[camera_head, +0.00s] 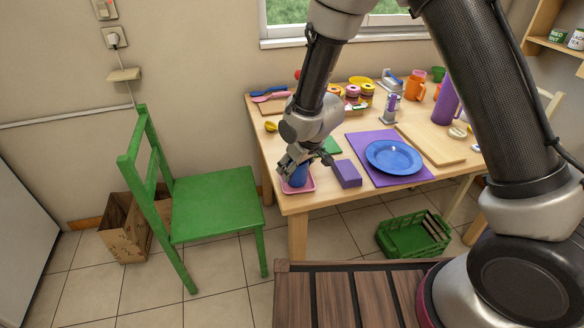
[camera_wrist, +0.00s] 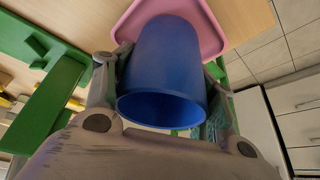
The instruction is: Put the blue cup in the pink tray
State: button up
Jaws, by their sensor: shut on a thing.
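The blue cup (camera_head: 299,175) is between the fingers of my gripper (camera_head: 296,166) at the near left corner of the table. In the wrist view the blue cup (camera_wrist: 165,65) fills the middle, with its open rim toward the camera. My gripper (camera_wrist: 160,95) is shut on it, one finger on each side. The pink tray (camera_head: 310,186) lies on the table under the cup. It also shows behind the cup in the wrist view (camera_wrist: 212,42). Whether the cup's base touches the tray is hidden.
A purple box (camera_head: 347,174) stands just right of the tray. A blue plate (camera_head: 394,157) lies on a purple mat (camera_head: 358,146) farther right. A green chair (camera_head: 215,200) stands left of the table (camera_head: 296,205). A green crate (camera_head: 413,236) is on the floor.

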jog(key=shift+f, duration=0.25)
jog(key=shift+f, duration=0.1)
jog(key=o, duration=0.9)
jog(key=shift+o, duration=0.2)
